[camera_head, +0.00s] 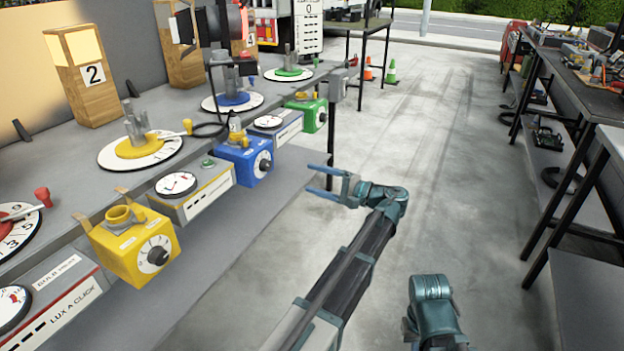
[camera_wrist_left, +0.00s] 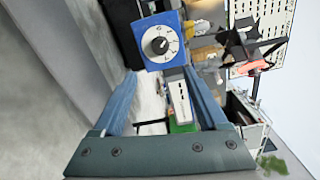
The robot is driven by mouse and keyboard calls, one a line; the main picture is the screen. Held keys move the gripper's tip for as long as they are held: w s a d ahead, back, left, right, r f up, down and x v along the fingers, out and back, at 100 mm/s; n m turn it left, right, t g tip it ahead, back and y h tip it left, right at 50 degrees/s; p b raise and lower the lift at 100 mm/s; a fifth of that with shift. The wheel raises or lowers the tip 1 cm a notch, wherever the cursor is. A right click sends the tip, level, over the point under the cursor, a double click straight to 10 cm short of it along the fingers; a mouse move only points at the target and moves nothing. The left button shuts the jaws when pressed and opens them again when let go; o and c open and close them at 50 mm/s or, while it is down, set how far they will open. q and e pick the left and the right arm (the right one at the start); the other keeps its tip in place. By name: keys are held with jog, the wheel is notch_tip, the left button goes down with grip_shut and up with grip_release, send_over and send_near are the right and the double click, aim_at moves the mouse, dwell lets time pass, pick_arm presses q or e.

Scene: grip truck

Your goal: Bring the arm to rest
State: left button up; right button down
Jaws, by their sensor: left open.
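My left gripper (camera_head: 310,180) is open and empty over the aisle, its two blue fingers pointing left toward the bench. In the left wrist view the two fingers of the left gripper (camera_wrist_left: 162,82) stand apart with nothing held between them. A blue dial box (camera_head: 245,160) on the bench's front edge lies to the left of the fingertips. It also shows in the left wrist view (camera_wrist_left: 158,42), beyond the fingertips and apart from them. Part of my right arm (camera_head: 433,305) shows at the bottom; its gripper is out of view.
The long bench (camera_head: 75,160) on the left carries a yellow dial box (camera_head: 135,245), a green dial box (camera_head: 308,111) and several numbered discs. A dark workbench (camera_head: 590,100) stands on the right. The concrete floor (camera_head: 440,150) between them is clear. Cones (camera_head: 391,71) stand farther back.

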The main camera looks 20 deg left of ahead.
pick_arm(q)
jog(key=s+d+f+h, duration=0.4)
jog(key=s+f, duration=0.2)
jog(key=f, duration=0.1)
jog(key=s+d+f+h, duration=0.4)
jog(key=s+f, duration=0.2)
jog(key=f, duration=0.1)
jog(key=s+d+f+m+g+h, duration=0.1)
jog(key=s+d+f+h, duration=0.3)
jog(key=s+d, duration=0.35)
jog(key=s+d+f+h, duration=0.4)
jog(key=s+d+h, duration=0.1)
jog(key=s+d, duration=0.25)
notch_tip(320, 180, up, 34)
jog(key=p, duration=3.3)
jog(key=shift+w+f, duration=0.2)
jog(key=shift+w, duration=0.1)
